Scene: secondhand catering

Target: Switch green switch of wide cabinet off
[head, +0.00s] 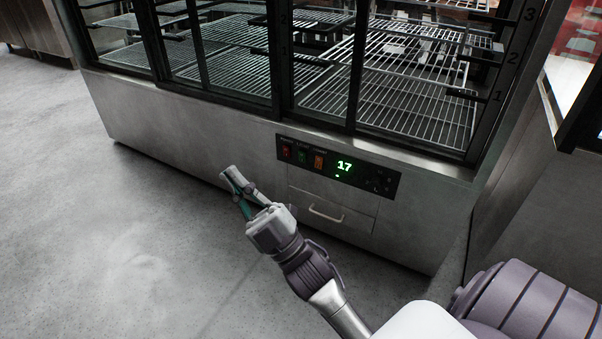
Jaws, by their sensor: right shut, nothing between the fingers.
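The wide cabinet (190,131) is a steel display case with dark-framed glass doors and wire shelves. Its black control panel (370,184) is on the lower front and shows a green 17. A small green switch (302,156) sits on the panel between a red switch (287,151) and an orange switch (318,161). The green switch's position is too small to tell. My right gripper (232,180) is shut and empty, below and to the left of the switches, apart from them. My left gripper is not in view.
A drawer (332,207) with a metal handle (326,215) is below the panel, just right of my right gripper. Open grey floor (110,240) lies to the left. Another steel unit (530,190) stands close on the right.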

